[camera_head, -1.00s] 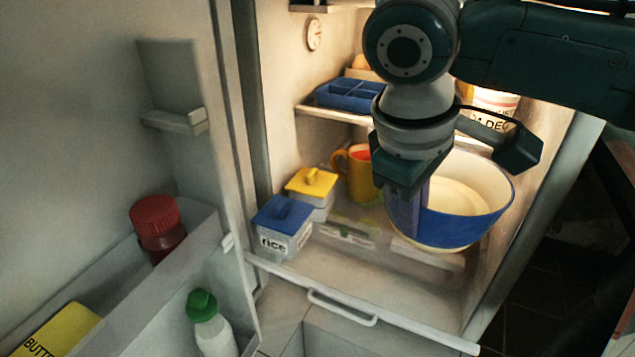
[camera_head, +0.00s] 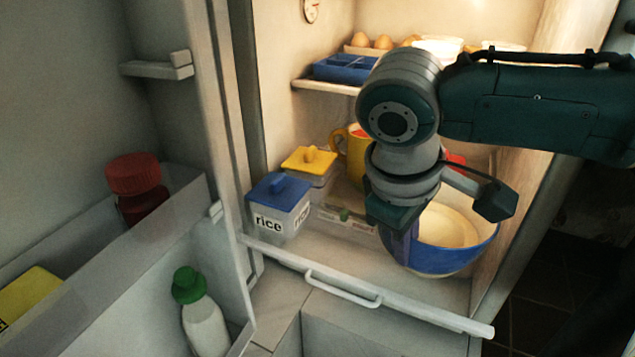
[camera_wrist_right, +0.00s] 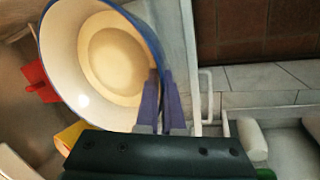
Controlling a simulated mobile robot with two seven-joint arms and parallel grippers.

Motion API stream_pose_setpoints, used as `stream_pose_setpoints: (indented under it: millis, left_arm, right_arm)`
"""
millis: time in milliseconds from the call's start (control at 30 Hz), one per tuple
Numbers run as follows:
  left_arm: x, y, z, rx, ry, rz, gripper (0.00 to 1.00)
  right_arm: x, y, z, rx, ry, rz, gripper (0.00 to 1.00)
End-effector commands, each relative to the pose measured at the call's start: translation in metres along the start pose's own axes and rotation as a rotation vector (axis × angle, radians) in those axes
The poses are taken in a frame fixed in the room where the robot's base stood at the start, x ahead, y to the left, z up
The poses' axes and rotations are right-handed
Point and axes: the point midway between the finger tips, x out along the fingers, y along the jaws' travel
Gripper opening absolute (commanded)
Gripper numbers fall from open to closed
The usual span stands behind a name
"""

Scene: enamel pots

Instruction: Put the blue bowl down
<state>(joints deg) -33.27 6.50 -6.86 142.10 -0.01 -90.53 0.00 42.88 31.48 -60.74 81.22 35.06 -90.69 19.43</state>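The blue bowl (camera_head: 455,257), blue outside and cream inside, is low in the open fridge, at the right of the bottom compartment. It also shows in the right wrist view (camera_wrist_right: 112,55). My right gripper (camera_head: 403,245) comes down at the bowl's left side. In the wrist view its two purple fingers (camera_wrist_right: 160,105) lie on either side of the bowl's rim and look closed on it. The bowl looks roughly level. Its underside is hidden, so I cannot tell whether it touches the fridge floor. My left gripper is not in view.
Left of the bowl stand a blue-lidded rice box (camera_head: 278,210), a yellow-lidded box (camera_head: 309,165) and a yellow mug (camera_head: 351,150). A red object (camera_wrist_right: 38,82) is behind the bowl. A blue tray (camera_head: 345,68) sits on the shelf above. A drawer handle (camera_head: 343,288) is in front.

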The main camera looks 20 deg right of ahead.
Motion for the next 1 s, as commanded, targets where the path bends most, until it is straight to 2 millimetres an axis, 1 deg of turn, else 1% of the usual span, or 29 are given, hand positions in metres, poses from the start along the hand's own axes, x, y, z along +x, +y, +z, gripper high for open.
stream_pose_setpoints:
  millis: [133, 167, 200, 400, 767, 867, 1000]
  left_arm:
    - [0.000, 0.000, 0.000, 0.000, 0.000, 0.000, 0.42]
    - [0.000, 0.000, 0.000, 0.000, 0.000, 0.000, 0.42]
    - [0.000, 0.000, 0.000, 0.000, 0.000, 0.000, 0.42]
    - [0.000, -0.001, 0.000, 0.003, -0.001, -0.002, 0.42]
    - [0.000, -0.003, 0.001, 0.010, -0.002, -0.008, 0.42]
    - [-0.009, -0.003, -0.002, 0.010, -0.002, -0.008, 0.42]
    - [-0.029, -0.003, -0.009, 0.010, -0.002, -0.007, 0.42]
  right_arm:
    - [0.002, 0.000, -0.001, 0.001, 0.002, 0.003, 0.00]
    - [0.003, -0.001, 0.000, 0.000, 0.000, 0.000, 0.07]
    - [0.003, -0.001, 0.000, 0.000, 0.000, 0.000, 0.12]
    - [0.003, -0.001, 0.000, 0.000, 0.000, 0.000, 0.34]
    - [0.000, 0.001, 0.000, 0.001, 0.001, 0.002, 0.35]
    - [-0.014, 0.002, -0.001, 0.000, 0.002, 0.000, 0.35]
    - [-0.046, 0.003, -0.001, 0.000, 0.003, -0.001, 0.35]
